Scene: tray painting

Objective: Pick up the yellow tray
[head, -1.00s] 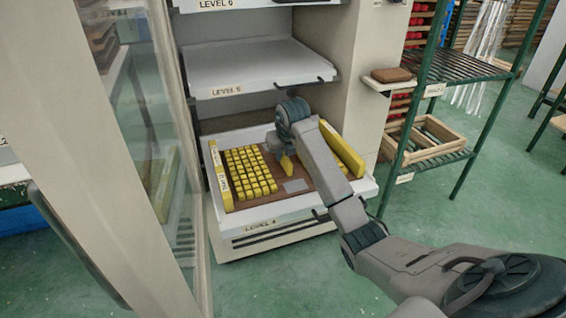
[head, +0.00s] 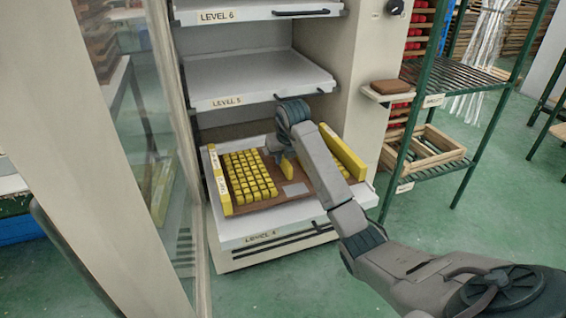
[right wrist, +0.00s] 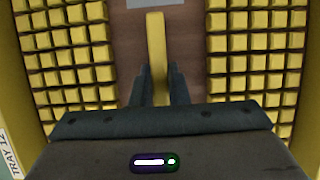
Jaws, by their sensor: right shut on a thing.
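The yellow tray (head: 217,181) rests on the pulled-out Level 4 shelf (head: 240,228) of the cabinet. It has yellow side walls, a brown base and rows of small yellow blocks (head: 247,174). My right gripper (head: 285,160) reaches down over its middle. In the right wrist view the gripper (right wrist: 158,85) is shut on an upright yellow handle (right wrist: 156,50) between two block fields. The label TRAY 12 (right wrist: 17,158) shows on the side wall. My arm hides part of the tray's right half. My left gripper is not in view.
The Level 5 shelf (head: 250,80) is above the tray, with the Level 6 shelf (head: 245,15) higher up. A glass door (head: 150,130) stands open at the left. A green rack (head: 440,75) with a wooden frame (head: 430,150) stands at the right. Green floor (head: 440,225) is clear in front.

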